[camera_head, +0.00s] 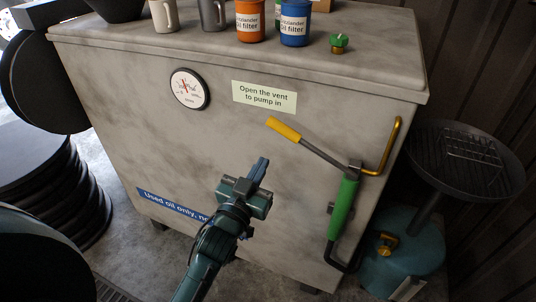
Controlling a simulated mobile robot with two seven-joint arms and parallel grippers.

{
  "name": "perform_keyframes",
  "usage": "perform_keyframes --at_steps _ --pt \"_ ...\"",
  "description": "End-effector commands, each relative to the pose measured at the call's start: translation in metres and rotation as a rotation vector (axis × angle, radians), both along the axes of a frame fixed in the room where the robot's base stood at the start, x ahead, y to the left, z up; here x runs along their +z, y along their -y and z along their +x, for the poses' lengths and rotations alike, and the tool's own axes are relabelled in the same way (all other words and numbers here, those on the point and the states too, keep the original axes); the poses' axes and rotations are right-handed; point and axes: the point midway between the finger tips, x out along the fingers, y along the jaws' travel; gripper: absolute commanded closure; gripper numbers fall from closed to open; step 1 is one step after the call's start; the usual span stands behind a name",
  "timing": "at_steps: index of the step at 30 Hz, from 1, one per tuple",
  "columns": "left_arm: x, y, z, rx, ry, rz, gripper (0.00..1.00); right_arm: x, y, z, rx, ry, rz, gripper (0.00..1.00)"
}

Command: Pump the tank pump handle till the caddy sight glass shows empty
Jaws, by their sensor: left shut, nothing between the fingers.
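The grey tank (130,100) fills the middle. On its front right is a green pump (343,205), with a lever handle (315,152) slanting up left to a yellow grip (284,129). The teal caddy (400,265) stands on the floor to the right, under a dark round drain pan (440,165). I cannot make out a sight glass on it. My left gripper (262,165) is shut and empty, in front of the tank, below and left of the yellow grip and apart from it. My right gripper is out of view.
A round gauge (189,89) and a vent label (264,97) are on the front. A yellow pipe (394,140) stands right of the pump.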

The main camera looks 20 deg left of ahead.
Motion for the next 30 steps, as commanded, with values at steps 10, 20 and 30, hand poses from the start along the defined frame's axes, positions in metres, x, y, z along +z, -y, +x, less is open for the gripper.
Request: perform_keyframes --at_steps 10,20,30 --pt "-0.001 0.000 -0.020 -0.001 0.005 -0.001 1.00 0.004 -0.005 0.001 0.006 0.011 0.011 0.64" --pt "-0.001 0.000 -0.020 -0.001 0.005 -0.001 1.00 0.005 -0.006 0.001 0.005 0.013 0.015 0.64" --pt "-0.001 0.000 -0.020 -0.001 0.005 -0.001 1.00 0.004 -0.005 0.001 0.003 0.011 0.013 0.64"
